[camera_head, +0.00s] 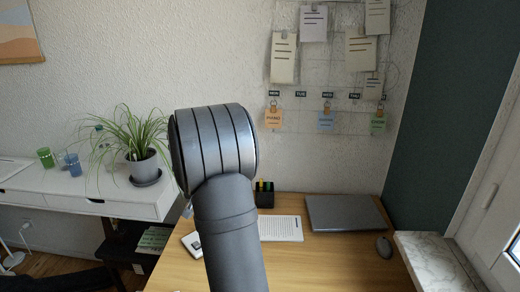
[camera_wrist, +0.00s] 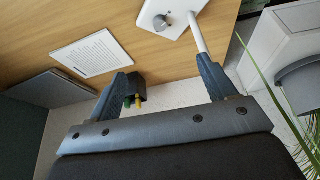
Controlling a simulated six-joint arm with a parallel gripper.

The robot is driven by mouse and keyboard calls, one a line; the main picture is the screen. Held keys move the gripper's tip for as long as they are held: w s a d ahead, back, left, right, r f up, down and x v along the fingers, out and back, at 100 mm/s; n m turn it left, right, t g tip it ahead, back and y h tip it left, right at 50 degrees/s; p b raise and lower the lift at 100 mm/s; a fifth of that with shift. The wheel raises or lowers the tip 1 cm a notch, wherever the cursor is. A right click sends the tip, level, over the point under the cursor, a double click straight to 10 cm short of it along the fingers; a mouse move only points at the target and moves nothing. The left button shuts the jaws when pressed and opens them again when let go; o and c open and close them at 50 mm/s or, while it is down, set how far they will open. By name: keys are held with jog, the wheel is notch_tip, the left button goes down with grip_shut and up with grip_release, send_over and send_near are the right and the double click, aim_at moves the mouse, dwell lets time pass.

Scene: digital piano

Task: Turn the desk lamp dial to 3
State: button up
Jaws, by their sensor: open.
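The white desk lamp base (camera_wrist: 178,12) lies on the wooden desk at the top of the wrist view. A grey round dial (camera_wrist: 163,20) sits on it, and a white lamp pole (camera_wrist: 198,36) rises from beside it. The dial's setting is too small to read. In the head view only part of the white base (camera_head: 191,243) shows, beside my arm. My gripper (camera_wrist: 163,64) is open and empty, its fingers wide apart. In the wrist picture the dial lies beyond the fingertips, apart from them. My gripper is hidden in the head view.
A black pen cup (camera_head: 264,197), a printed sheet (camera_head: 281,229), a closed laptop (camera_head: 345,212) and a mouse (camera_head: 384,247) are on the desk. A potted plant (camera_head: 143,165) stands on the white side table (camera_head: 70,190) at left. The desk front (camera_head: 320,268) is clear.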

jog(key=c, duration=0.3)
jog(key=shift+w, duration=0.1)
jog(key=shift+c, duration=0.9)
jog(key=w+f+n+g, duration=0.2)
jog(key=w+f+n, duration=0.15)
jog(key=n, duration=1.05)
jog(key=w+f+n+g, duration=0.3)
jog(key=w+n, duration=0.1)
jog(key=n, duration=0.9)
notch_tip(320, 180, down, 11)
jog(key=shift+a+r, duration=0.1)
jog(key=shift+s, duration=0.1)
jog(key=c, duration=1)
